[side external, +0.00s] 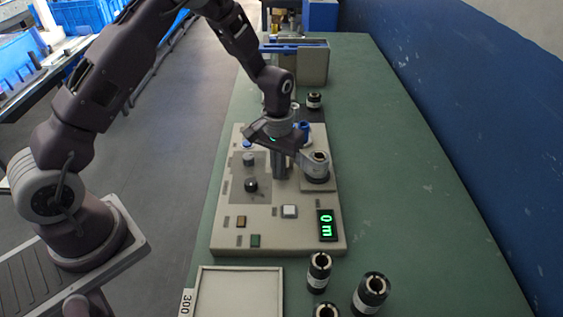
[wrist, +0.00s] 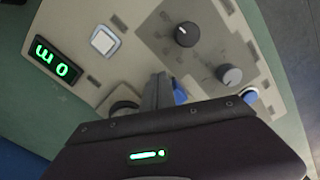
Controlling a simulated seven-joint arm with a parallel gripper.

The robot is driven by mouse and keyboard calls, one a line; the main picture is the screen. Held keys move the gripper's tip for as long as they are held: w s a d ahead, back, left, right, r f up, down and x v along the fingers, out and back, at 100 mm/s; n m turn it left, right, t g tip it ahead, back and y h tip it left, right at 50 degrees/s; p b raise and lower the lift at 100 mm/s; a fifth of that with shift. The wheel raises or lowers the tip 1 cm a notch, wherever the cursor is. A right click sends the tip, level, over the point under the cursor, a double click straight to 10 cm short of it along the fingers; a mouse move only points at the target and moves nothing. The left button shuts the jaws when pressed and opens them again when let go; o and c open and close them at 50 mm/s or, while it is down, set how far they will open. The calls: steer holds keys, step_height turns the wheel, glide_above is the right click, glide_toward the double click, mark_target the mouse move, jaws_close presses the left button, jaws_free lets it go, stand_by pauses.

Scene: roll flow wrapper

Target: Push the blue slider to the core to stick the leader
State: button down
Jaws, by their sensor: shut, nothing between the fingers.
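My gripper (side external: 279,176) is shut and empty, pointing down over the middle of the control panel. Its closed fingers also show in the wrist view (wrist: 160,80). The core (side external: 320,158) is a dark ring on a grey mount, just right of the fingers in the side view. In the wrist view the core (wrist: 125,106) is partly hidden by my gripper. A blue part (side external: 303,127), perhaps the slider, shows behind my gripper. In the wrist view a blue part (wrist: 180,92) sits beside the fingers, mostly hidden; contact cannot be told. No leader can be made out.
The panel has a black knob (side external: 250,185), a grey knob (side external: 249,159), a white button (side external: 289,211) and a display (side external: 327,225) reading "0 m". An empty tray (side external: 240,292) and several black rolls (side external: 371,293) are in front. The green table (side external: 400,190) is clear at right.

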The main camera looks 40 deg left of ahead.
steer(key=shift+w+a, duration=3.55)
steer(key=shift+a, duration=0.05)
steer(key=shift+s+d, duration=0.4)
steer(key=shift+d, duration=0.05)
step_height(320, 180, up, 8)
